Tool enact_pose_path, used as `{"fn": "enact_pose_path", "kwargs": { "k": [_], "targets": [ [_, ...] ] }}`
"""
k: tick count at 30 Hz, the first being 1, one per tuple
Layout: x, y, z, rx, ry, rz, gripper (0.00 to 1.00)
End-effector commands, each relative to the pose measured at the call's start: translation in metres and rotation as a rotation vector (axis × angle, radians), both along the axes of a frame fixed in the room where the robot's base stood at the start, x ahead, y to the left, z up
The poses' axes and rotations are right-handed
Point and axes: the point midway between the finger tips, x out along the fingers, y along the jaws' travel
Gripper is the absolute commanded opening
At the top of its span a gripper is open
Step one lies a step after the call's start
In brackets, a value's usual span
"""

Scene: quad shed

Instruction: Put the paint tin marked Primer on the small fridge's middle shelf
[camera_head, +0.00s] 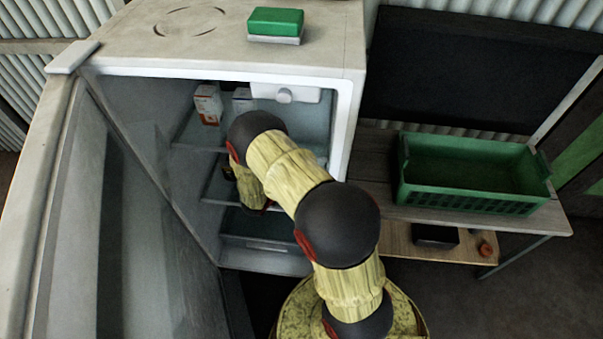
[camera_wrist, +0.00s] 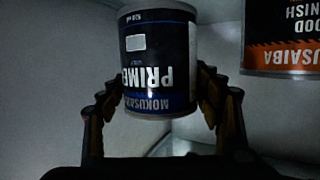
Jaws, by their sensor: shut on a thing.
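The paint tin marked Primer (camera_wrist: 160,50) is black and blue with a pale band. My gripper (camera_wrist: 160,82) is shut on it, with a finger on each side. Its lettering appears upside down in the wrist view, as does that of the other tin there. In the head view, my arm reaches into the open small fridge (camera_head: 345,110), around the level of its middle shelf (camera_head: 214,191). My arm hides the Primer tin and most of my gripper there. I cannot tell whether the tin touches the shelf.
A black and orange Wood Finish tin (camera_wrist: 283,40) is close beside the held tin, with a gap. Small cartons (camera_head: 207,104) stand on the upper shelf. The fridge door (camera_head: 120,210) is open at left. A green crate (camera_head: 475,200) sits on the bench at right.

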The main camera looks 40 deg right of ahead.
Motion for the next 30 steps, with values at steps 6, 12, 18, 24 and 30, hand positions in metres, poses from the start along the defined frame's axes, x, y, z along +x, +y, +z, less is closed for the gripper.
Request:
{"fn": "enact_pose_path", "kwargs": {
  "k": [6, 12, 18, 24, 30],
  "targets": [
    [0.0, -0.004, -0.029, -0.002, -0.001, 0.0, 0.14],
    [0.0, -0.004, -0.036, -0.002, -0.001, 0.0, 0.14],
    [0.0, -0.004, -0.035, -0.002, -0.001, 0.0, 0.14],
    [-0.001, -0.004, -0.039, 0.001, 0.001, 0.0, 0.7],
    [-0.001, -0.004, -0.039, 0.001, 0.001, 0.0, 0.81]
  ]
}}
